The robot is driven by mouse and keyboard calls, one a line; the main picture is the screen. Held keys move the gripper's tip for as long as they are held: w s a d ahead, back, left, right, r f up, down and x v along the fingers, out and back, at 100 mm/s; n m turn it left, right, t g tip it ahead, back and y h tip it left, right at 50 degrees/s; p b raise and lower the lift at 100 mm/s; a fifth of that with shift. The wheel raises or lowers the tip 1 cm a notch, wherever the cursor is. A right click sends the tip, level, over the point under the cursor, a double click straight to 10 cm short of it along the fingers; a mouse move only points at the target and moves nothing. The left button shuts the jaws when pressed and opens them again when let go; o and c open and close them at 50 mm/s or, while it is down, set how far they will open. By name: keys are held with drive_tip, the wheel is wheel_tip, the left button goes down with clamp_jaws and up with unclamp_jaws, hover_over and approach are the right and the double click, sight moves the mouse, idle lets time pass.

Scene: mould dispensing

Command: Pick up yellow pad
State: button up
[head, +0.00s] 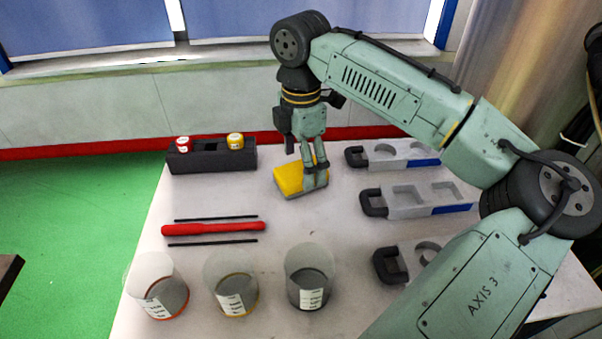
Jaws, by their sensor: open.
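The yellow pad (289,180) lies on the white table, with a grey layer along its lower edge. My gripper (315,180) points down at the pad's right side, with its fingers low around or just in front of that end. The fingers hide part of the pad's right side. The gripper is open. I cannot tell whether the fingers touch the pad.
A black holder (212,158) with red- and yellow-capped jars stands at the back left. A red tool (213,228) lies between two black rods. Several clear cups stand in front, including a middle cup (231,275). Grey moulds (415,200) with black handles stand right.

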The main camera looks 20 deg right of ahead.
sight(301, 169)
drive_tip(key=shift+f, duration=1.35)
drive_tip(key=shift+c, duration=0.5)
drive_tip(key=shift+w, duration=0.1)
drive_tip(key=c, duration=1.3)
drive_tip(key=shift+r, duration=0.15)
wheel_tip(301, 169, up, 10)
drive_tip(key=shift+f+b, duration=0.1)
drive_tip(key=shift+b, duration=0.3)
